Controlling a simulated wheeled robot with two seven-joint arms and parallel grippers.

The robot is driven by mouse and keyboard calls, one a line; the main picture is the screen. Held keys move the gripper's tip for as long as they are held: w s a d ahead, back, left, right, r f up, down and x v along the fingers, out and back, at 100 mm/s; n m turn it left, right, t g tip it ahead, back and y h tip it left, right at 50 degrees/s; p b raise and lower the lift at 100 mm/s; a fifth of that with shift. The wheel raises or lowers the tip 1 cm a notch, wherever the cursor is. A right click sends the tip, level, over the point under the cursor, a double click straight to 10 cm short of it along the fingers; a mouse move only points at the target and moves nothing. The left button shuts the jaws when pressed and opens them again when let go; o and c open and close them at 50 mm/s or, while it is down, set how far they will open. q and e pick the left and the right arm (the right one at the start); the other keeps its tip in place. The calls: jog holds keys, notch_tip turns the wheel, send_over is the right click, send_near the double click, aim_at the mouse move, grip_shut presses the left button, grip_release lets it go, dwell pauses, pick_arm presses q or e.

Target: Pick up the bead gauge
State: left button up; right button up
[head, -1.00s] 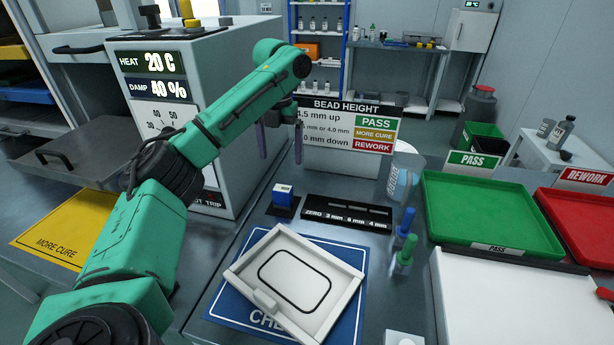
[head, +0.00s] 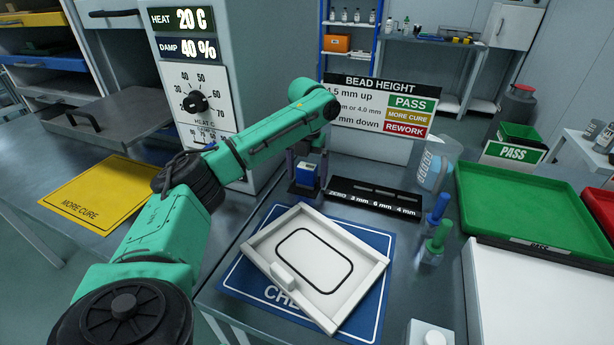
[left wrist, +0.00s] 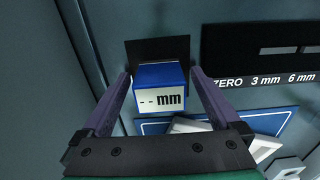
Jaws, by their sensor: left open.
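The bead gauge (head: 306,174) is a small blue block with a white face, standing on a dark pad behind the white panel. In the left wrist view the gauge (left wrist: 160,88) shows "-- mm" on its face. My left gripper (head: 307,172) is open, pointing down, with one finger on each side of the gauge. In the left wrist view the fingers of my left gripper (left wrist: 160,82) flank the gauge with small gaps, and I cannot tell their exact depth. My right gripper is not in view.
A black block marked ZERO, 3 mm, 6 mm, 4 mm (head: 374,202) lies right of the gauge. The white panel (head: 316,262) rests on a blue mat (head: 240,287). Blue (head: 437,209) and green (head: 433,247) capped items and a clear cup (head: 437,160) stand to the right.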

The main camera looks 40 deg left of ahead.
pick_arm(q)
grip_shut()
jog(key=shift+r, duration=0.15)
